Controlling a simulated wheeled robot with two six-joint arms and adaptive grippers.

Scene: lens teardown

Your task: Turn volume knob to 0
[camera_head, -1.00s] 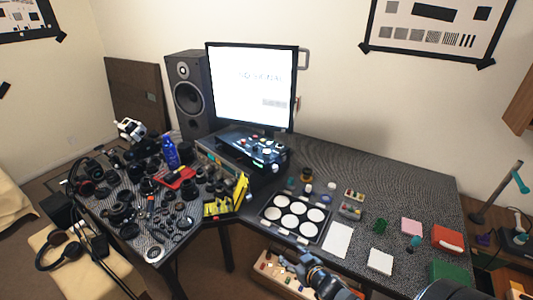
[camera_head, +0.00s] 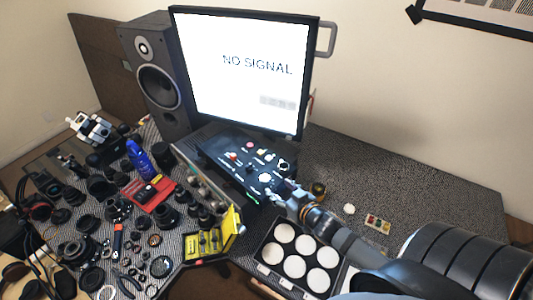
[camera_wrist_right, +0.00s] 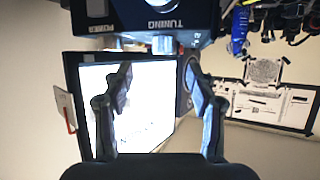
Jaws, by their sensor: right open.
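A black control panel (camera_head: 236,165) with several small knobs and buttons sits in front of the monitor. No volume label is readable, so I cannot tell which knob is the volume knob. My right gripper (camera_head: 277,190) is at the panel's front right edge and hides part of it. In the right wrist view, which is upside down, my right gripper (camera_wrist_right: 158,88) is open with nothing between its fingers. A ribbed knob (camera_wrist_right: 164,44) shows just beyond the fingertips, near the words TUNING and POWER on the panel (camera_wrist_right: 170,17). My left gripper is out of view.
The monitor (camera_head: 240,65) reads NO SIGNAL and stands behind the panel. A speaker (camera_head: 158,80) is left of it. Lens parts and a blue bottle (camera_head: 139,158) crowd the left desk. A tray of white discs (camera_head: 263,253) lies near my right arm. The back right desk is clear.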

